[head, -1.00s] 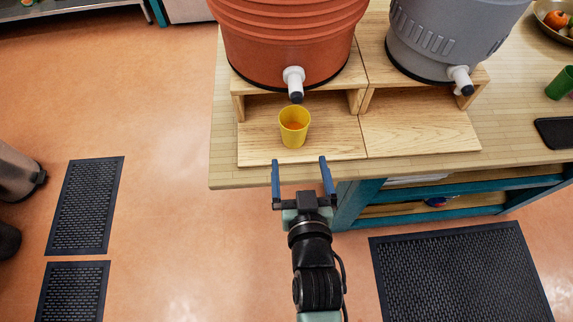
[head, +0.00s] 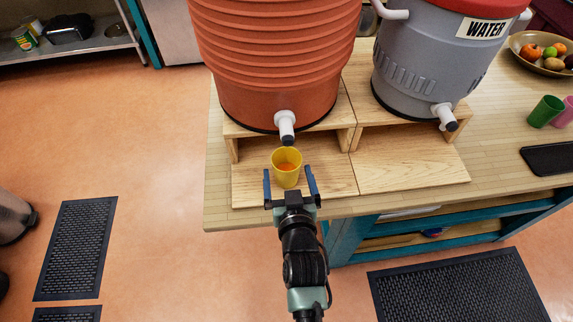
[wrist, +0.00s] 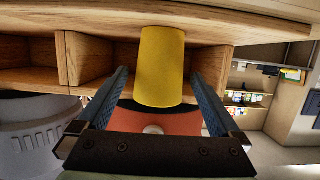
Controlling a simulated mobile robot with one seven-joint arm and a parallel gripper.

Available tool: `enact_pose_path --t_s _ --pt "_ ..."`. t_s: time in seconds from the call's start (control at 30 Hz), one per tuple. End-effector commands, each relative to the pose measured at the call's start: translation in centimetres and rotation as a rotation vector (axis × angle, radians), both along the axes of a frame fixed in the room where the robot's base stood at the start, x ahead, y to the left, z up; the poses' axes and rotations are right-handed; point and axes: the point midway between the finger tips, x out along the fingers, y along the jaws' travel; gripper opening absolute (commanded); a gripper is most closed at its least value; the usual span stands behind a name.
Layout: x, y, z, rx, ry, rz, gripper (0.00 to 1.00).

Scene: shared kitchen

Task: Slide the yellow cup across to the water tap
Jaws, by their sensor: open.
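The yellow cup (head: 287,176) stands upright on a wooden board, below and just in front of the orange cooler's white tap (head: 285,124). It holds something orange. My gripper (head: 287,170) is open, its two blue fingers on either side of the cup at the board's front edge. In the wrist view, which looks upside down, the cup (wrist: 161,66) sits between the open fingers (wrist: 159,74), with gaps showing on both sides. The water tap (head: 444,116) is on the grey cooler (head: 415,65) labelled WATER, to the right.
The orange cooler (head: 275,60) stands on a wooden riser. Bare board (head: 410,165) lies right of the cup, under the water tap. Farther right are a green cup (head: 545,111), a pink cup (head: 567,113), a dark tablet (head: 548,158) and a fruit bowl (head: 541,57).

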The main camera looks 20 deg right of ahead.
Motion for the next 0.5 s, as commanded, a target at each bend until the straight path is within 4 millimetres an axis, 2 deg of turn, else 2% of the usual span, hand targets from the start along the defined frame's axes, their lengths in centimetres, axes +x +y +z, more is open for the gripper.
enact_pose_path --t_s 0.2,0.5 --pt "2.3 -0.7 -0.7 -0.001 -0.001 0.000 1.00" --pt "3.0 -0.9 -1.0 0.000 0.000 0.000 1.00"
